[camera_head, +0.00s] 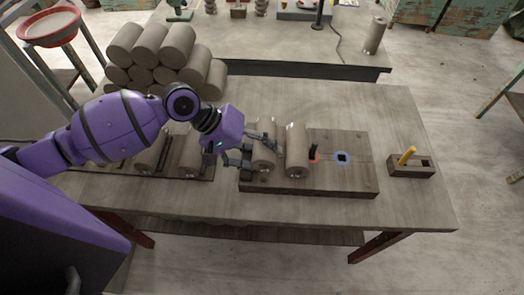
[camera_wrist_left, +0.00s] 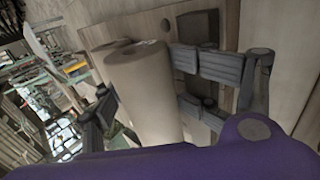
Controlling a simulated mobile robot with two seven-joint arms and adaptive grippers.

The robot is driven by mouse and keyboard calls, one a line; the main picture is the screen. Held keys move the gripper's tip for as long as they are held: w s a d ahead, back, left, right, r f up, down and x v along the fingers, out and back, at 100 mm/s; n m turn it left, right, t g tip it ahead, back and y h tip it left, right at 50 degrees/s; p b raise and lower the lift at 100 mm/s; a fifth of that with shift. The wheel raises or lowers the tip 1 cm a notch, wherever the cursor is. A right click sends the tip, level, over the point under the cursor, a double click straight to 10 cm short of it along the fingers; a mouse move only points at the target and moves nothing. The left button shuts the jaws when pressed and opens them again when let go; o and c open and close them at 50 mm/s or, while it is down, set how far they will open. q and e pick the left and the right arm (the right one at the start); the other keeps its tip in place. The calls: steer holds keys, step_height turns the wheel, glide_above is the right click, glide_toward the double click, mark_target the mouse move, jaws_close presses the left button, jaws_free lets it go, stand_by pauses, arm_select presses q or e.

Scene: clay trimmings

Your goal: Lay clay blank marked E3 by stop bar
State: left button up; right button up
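My left gripper (camera_head: 262,150) has its fingers on both sides of a grey clay blank (camera_head: 264,160), and they look closed against it. The blank is at the left end of a wooden board (camera_head: 350,182); whether it rests there or hangs just above I cannot tell. In the left wrist view the blank (camera_wrist_left: 145,90) lies between the fingers. A second clay blank (camera_head: 297,152) lies on the board just right of it, roughly parallel. A small dark upright piece (camera_head: 314,152) with red at its foot stands right of that. No E3 mark is readable, and I cannot single out the stop bar.
Two blanks (camera_head: 190,155) lie on a dark rack at the left, partly behind my arm. A pile of blanks (camera_head: 165,55) stands at the back left. The board's right part has a blue-ringed dark square (camera_head: 342,157). A small wooden holder (camera_head: 411,171) with a yellow piece stands farther right.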

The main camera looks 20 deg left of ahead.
arm_select(q)
steer(key=shift+a+r, duration=0.25)
steer(key=v, duration=1.1)
steer(key=shift+a, duration=0.15)
steer(key=shift+s, duration=0.2)
